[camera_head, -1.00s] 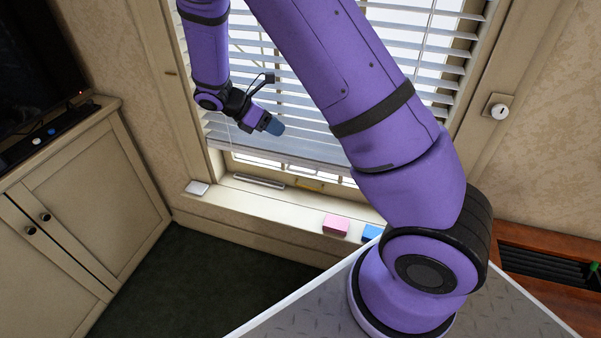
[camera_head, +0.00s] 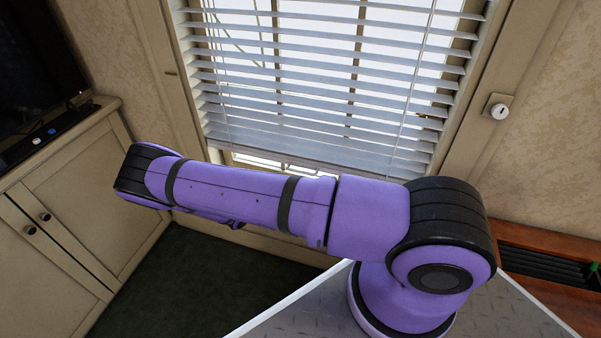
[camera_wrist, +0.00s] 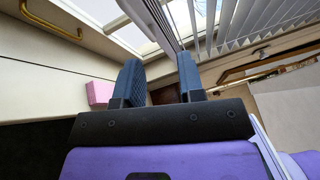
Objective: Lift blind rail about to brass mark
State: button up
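The white slatted blind (camera_head: 330,85) hangs in front of the window in the head view. Its bottom rail (camera_head: 270,154) is low, just above the sill, and partly hidden by my arm. In the wrist view, the rail (camera_wrist: 157,18) runs down toward the gap between my fingers, seemingly beyond them; contact cannot be told. My gripper (camera_wrist: 160,75) has two blue fingertips standing apart with nothing clearly between them. The head view hides my gripper behind my arm. A small yellowish piece (camera_head: 425,116) shows at the blind's right side; I cannot tell whether it is the brass mark.
A pink block (camera_wrist: 99,93) sits left of my fingers in the wrist view. A brass handle (camera_wrist: 48,20) is at upper left there. A cabinet (camera_head: 85,200) stands left of the window, and a white round knob (camera_head: 499,111) is on the right frame.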

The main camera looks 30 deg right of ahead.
jog(key=d+n+t, duration=0.1)
jog(key=d, duration=0.2)
jog(key=w+d+f+n, duration=0.1)
jog(key=d, duration=0.3)
jog(key=w+d+n+t, duration=0.1)
jog(key=d, duration=0.3)
jog(key=shift+w+f+t+h, duration=0.25)
jog(key=shift+f+t+h, duration=0.05)
jog(key=shift+f, duration=0.05)
grip_shut()
